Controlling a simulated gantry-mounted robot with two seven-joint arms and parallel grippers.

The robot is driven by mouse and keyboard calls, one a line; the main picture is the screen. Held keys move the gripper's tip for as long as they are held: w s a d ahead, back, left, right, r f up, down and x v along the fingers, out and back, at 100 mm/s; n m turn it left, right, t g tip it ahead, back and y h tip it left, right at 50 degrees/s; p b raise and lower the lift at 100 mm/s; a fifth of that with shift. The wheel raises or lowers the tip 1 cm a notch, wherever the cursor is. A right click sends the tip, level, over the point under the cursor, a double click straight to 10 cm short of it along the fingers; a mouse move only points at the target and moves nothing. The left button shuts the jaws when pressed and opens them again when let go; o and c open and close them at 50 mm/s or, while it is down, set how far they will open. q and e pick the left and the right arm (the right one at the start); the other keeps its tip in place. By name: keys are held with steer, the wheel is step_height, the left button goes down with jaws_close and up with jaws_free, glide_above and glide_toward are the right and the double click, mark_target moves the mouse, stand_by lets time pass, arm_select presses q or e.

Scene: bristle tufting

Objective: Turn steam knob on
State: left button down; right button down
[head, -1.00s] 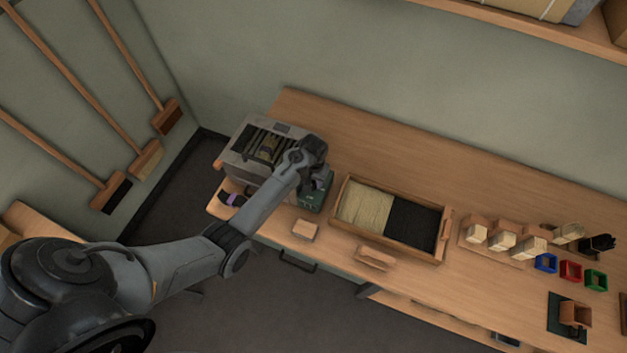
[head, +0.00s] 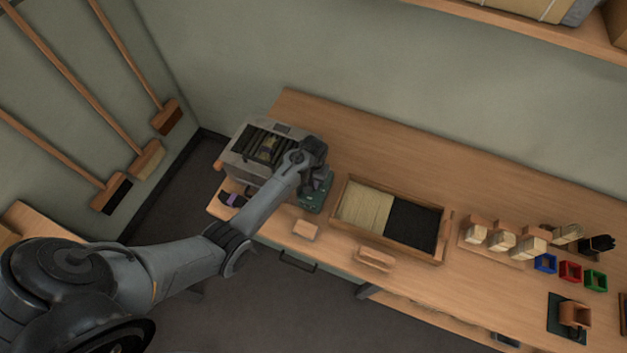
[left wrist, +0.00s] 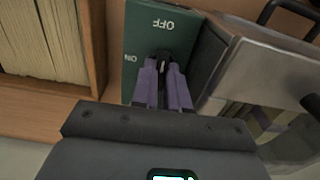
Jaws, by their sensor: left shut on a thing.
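The green control panel (head: 311,201) stands on the bench at the right side of the grey steam box (head: 262,150). In the left wrist view the panel (left wrist: 150,38) carries the white words OFF and ON, upside down in the picture. A small dark knob (left wrist: 163,64) sits on it, mostly hidden between the purple fingertips of my left gripper (left wrist: 164,72). The gripper is shut on the knob. Which mark the knob points to cannot be told. In the head view my left wrist hides the fingers and the knob. My right gripper is not in view.
A wooden tray (head: 445,247) of pale and black bristles stands close right of the panel. Wooden blocks (head: 305,230) lie along the front edge. Brush parts and coloured cups (head: 570,271) are at the far right. The back of the bench (head: 400,150) is clear.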

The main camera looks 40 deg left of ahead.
arm_select(q)
steer(key=n+p, duration=0.2)
steer(key=n, duration=0.1)
steer(key=shift+r, duration=0.2)
steer(key=n+p, duration=0.2)
steer(key=n, duration=0.2)
steer(key=shift+f+n, duration=0.1)
steer(key=shift+n, duration=0.2)
steer(key=n, duration=0.4)
steer(key=shift+d+n+p, duration=0.1)
steer(key=shift+n+p, duration=0.2)
steer(key=shift+p, duration=0.05)
steer(key=n, duration=0.3)
steer(key=shift+f, duration=0.1)
steer(key=shift+n+b, duration=0.3)
steer(key=shift+n, duration=0.9)
steer(key=c, duration=1.1)
jaws_free()
steer(key=shift+c, duration=0.2)
